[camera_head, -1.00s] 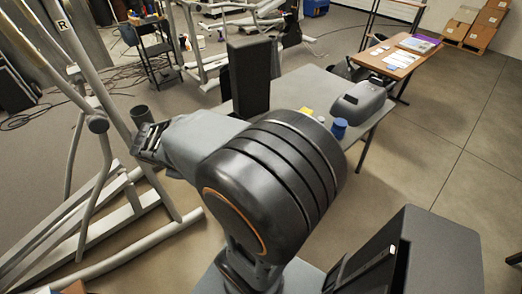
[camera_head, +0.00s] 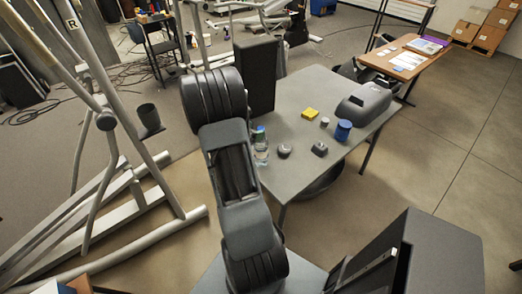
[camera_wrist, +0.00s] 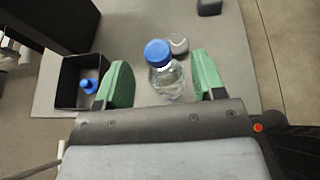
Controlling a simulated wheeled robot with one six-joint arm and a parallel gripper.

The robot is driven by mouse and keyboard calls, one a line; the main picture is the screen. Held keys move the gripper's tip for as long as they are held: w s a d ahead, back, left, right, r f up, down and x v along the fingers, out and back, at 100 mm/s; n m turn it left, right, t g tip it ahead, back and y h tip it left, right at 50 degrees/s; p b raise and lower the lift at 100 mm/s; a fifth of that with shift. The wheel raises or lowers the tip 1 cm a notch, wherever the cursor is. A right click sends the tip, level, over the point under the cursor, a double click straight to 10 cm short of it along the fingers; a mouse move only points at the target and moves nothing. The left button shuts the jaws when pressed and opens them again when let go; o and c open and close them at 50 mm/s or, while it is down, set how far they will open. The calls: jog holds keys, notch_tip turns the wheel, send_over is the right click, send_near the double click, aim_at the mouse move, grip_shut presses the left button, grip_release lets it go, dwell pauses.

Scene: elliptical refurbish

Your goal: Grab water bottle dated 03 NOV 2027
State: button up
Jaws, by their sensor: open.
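A clear water bottle with a blue cap (camera_head: 261,150) stands on the left edge of the grey table (camera_head: 300,88). The wrist view shows the same bottle (camera_wrist: 166,78) from above, between the green fingers of my gripper (camera_wrist: 160,78). My gripper is open, with a gap on both sides of the bottle. A second blue-capped bottle (camera_wrist: 88,86) is inside a dark open box (camera_wrist: 70,92) left of my gripper. No date is readable on either bottle. In the head view my arm hides the gripper.
The table also holds a yellow block (camera_head: 310,113), a blue container (camera_head: 343,130), small dark objects (camera_head: 284,150) and a grey machine (camera_head: 364,101). A tall black panel (camera_head: 255,75) stands at its left side. An elliptical frame (camera_head: 110,120) is at the left.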

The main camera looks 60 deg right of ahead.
aim_at(261, 128)
jog(key=shift+p+x, duration=0.7)
jog(key=shift+x, duration=2.5)
jog(key=shift+w, duration=0.2)
jog(key=shift+c, duration=0.4)
grip_shut()
